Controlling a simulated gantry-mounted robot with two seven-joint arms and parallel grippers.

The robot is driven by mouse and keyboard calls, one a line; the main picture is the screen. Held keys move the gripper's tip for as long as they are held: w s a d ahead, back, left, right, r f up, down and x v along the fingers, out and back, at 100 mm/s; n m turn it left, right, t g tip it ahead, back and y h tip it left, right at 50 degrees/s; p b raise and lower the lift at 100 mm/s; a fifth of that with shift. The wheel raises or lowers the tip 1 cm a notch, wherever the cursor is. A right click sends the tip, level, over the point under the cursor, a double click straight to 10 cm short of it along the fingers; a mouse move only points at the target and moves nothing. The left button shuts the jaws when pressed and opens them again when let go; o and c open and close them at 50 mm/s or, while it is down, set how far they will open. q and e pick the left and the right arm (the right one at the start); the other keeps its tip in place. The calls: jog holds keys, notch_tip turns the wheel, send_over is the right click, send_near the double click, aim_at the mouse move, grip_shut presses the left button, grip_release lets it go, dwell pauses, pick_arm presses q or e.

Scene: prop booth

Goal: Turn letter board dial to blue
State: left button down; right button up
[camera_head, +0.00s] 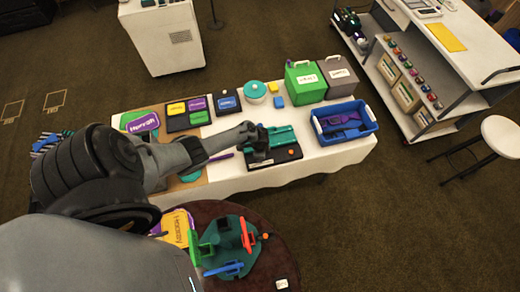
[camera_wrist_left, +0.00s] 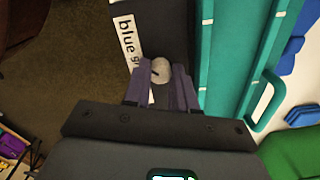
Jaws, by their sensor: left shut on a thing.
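The letter board (camera_head: 285,157) is a dark base with teal parts, near the front edge of the white table in the head view. In the left wrist view its dark face (camera_wrist_left: 165,25) runs beside a teal frame (camera_wrist_left: 208,70). A small round pale grey dial (camera_wrist_left: 161,66) with a dark mark sits on the dark face. A white label (camera_wrist_left: 128,38) reading "blue" and the start of another word lies left of the dial. My left gripper (camera_wrist_left: 160,84) has its purple fingers on either side of the dial, shut on it. The fingers hide part of the label. My right gripper is not in view.
A blue bin (camera_head: 362,136) stands right of the board, and green (camera_head: 305,92) and grey (camera_head: 340,88) boxes stand behind. A teal-lidded pot (camera_head: 255,90) is at the back. A round table with a teal stand (camera_head: 222,240) is in front.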

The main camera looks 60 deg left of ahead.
pick_arm(q)
jog(key=shift+m, duration=1.3)
jog(key=c, duration=0.9)
grip_release()
jog(key=shift+r, duration=0.1)
notch_tip(320, 180, up, 11)
jog(key=p, duration=0.3)
jog(key=shift+s+d+f, duration=0.1)
jog(key=shift+f, duration=0.1)
